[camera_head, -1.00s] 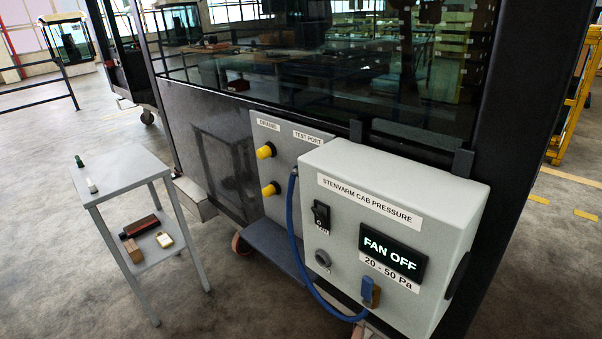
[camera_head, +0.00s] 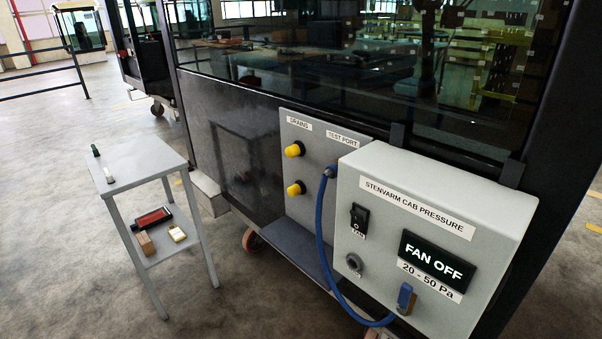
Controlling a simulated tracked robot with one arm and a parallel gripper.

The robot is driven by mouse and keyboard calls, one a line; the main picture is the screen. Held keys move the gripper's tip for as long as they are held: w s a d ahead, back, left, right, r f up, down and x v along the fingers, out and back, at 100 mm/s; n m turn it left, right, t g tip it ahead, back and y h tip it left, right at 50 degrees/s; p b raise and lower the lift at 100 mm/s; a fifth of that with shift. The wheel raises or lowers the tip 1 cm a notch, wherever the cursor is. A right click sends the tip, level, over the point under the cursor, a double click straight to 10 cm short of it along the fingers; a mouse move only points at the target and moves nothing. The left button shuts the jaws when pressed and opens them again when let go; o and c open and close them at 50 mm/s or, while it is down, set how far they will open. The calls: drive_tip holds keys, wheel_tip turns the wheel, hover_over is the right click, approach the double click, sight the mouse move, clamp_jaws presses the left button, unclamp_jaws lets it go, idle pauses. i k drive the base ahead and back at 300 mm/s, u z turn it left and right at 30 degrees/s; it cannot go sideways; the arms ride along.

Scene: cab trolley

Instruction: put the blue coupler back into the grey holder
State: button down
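The coupler appears to sit on the test port; the box edge is close by. My gripper is not in view.
The pressure box (camera_head: 375,205) has a black switch (camera_head: 358,217) and a display (camera_head: 437,257) reading FAN OFF. Two yellow caps (camera_head: 294,149) are on the drains panel. A grey trolley table (camera_head: 145,165) with small items stands left. Floor between is open.

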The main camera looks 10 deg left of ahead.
sight(331, 171)
drive_tip(key=k, duration=0.65)
drive_tip(key=u, duration=0.35)
drive_tip(key=i, duration=1.7)
